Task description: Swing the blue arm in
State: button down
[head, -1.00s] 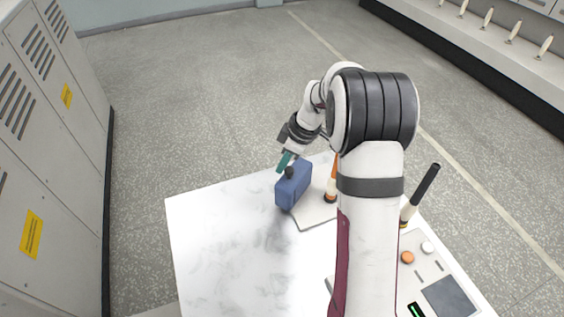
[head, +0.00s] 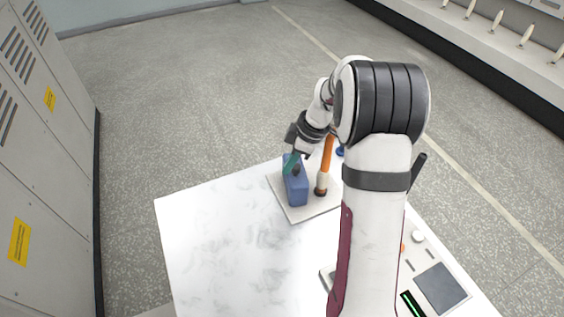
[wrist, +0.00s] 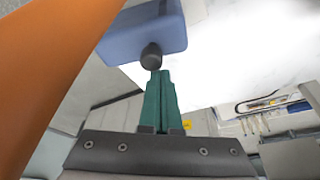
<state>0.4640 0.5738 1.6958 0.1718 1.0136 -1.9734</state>
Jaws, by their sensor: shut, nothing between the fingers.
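The blue arm (head: 297,190) is a blue block with a dark round knob, over the left part of a pale plate (head: 298,214) on the white table. In the wrist view the blue arm (wrist: 155,32) is at the top, its knob (wrist: 151,57) facing my fingers. My gripper (head: 291,163) has teal fingers pressed together, at the knob. In the wrist view the shut gripper (wrist: 158,76) has its tips against or very near the knob; contact cannot be told. Nothing is between the fingers.
An orange post (head: 327,154) with a white lower part stands just right of the blue arm. A small blue piece (head: 341,152) shows behind it, mostly hidden by my arm. A control panel (head: 440,285) is at the front right. The table's left side is clear.

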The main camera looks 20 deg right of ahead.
jog(key=shift+s+d+n+g, duration=0.25)
jog(key=shift+d+n, duration=0.35)
jog(key=shift+n, duration=0.5)
jog(key=shift+d, duration=0.35)
jog(key=shift+s+d, duration=0.1)
jog(key=shift+d, duration=0.2)
notch_tip(320, 180, up, 10)
jog(key=a, duration=0.1)
jog(key=shift+a+f+y, duration=0.15)
jog(key=shift+f+y, duration=0.1)
jog(key=shift+y, duration=0.05)
